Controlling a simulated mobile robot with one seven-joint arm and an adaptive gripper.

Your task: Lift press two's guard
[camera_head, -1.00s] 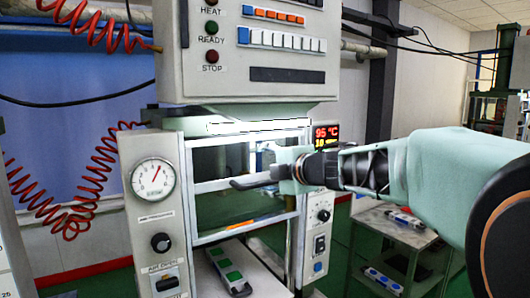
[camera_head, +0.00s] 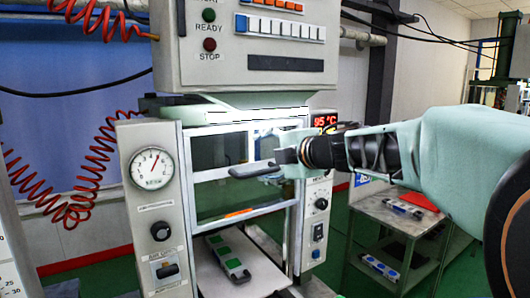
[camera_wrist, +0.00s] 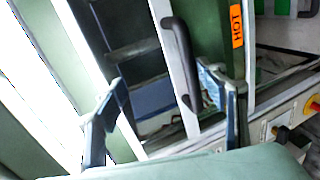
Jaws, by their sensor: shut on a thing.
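The press's guard is a white-barred frame (camera_head: 243,212) with dark see-through panels, standing across the press opening, with an orange label (camera_head: 238,213) low on it. Its dark bar handle (camera_head: 252,170) sticks out to the left of my gripper (camera_head: 283,168). In the wrist view the handle (camera_wrist: 180,60) lies between the two fingers of my gripper (camera_wrist: 160,82), and an orange HOT label (camera_wrist: 237,26) shows on the green panel. My gripper is shut on the handle, though its contact is partly hidden in the head view. The guard is down over the opening.
The press's control box (camera_head: 250,45) hangs above the guard. A gauge (camera_head: 152,167) and knobs are on the left post, and a red display (camera_head: 325,121) is at right. A side table (camera_head: 400,222) stands right.

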